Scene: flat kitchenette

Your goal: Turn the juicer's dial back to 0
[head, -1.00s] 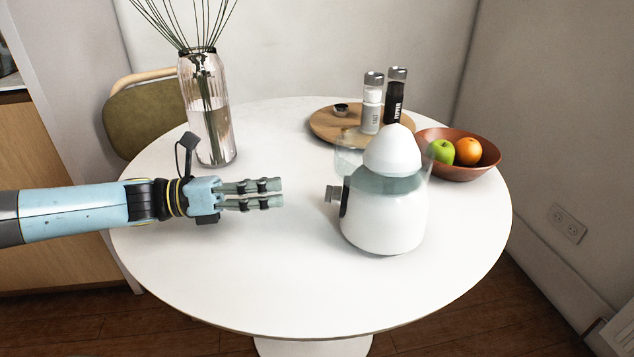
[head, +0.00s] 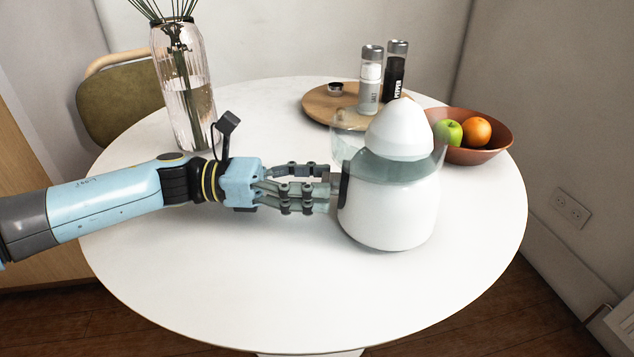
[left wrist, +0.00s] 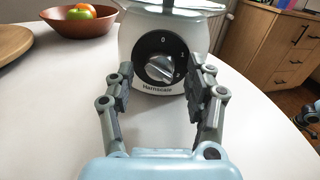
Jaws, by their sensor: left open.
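The white juicer (head: 392,215) stands on the round table, with a white cone and clear bowl on top. Its dial faces left in the head view, mostly hidden by my fingers. In the left wrist view the silver dial (left wrist: 161,69) sits on a black panel, with a 0 printed above it. The knob's bar lies slanted, not straight up at 0. My left gripper (head: 327,186) is open in front of the dial. Its fingers stand on either side of the dial in the left wrist view (left wrist: 162,88); I cannot tell whether they touch it.
Behind the juicer are a wooden board (head: 318,106) with salt (head: 370,85) and pepper (head: 396,68) shakers and a brown bowl (head: 485,155) of fruit. A glass vase (head: 183,100) stands at the back left. The table's front (head: 300,300) is clear.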

